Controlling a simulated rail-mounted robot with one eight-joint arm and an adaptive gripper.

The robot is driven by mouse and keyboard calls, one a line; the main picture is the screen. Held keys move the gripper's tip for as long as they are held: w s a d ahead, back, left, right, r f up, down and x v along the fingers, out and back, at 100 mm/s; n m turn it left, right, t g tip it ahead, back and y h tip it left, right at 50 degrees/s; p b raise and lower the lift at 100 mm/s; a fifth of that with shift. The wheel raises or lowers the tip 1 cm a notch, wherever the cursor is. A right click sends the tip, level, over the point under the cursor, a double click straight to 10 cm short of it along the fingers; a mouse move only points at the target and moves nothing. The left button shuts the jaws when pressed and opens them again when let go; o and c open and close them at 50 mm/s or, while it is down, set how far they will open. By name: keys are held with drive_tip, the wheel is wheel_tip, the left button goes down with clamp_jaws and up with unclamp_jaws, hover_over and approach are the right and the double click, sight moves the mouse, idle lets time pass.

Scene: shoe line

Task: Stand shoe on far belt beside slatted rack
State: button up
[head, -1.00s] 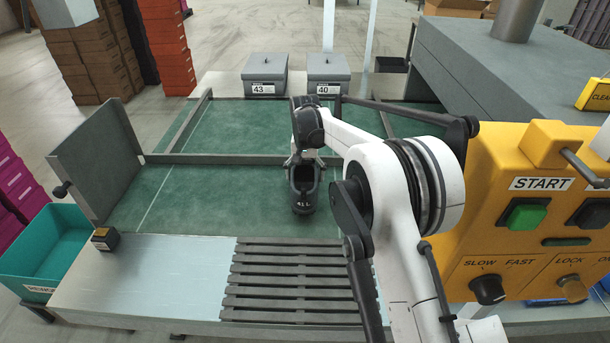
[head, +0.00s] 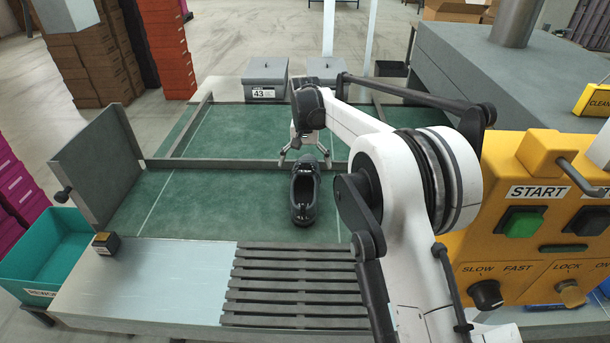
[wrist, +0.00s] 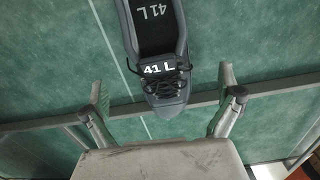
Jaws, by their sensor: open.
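The shoe (head: 304,192) is dark grey to black and stands upright on its sole on the green belt (head: 240,202), just beyond the slatted rack (head: 292,285). Its toe points toward the grey divider rail. In the wrist view the shoe (wrist: 160,60) shows dark laces and "41 L" on tongue and insole. My gripper (head: 304,159) is open above the toe end in the head view. In the wrist view its two fingers (wrist: 165,100) are spread apart on either side of the toe, with gaps to the shoe.
A grey divider rail (head: 225,163) crosses the belts behind the shoe. Grey boxes, one marked 43 (head: 264,80), stand at the back. A raised grey panel (head: 98,165) and teal bin (head: 50,255) are left. A yellow control panel (head: 540,225) is right.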

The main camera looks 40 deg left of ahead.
drive_tip(key=shift+r, duration=3.05)
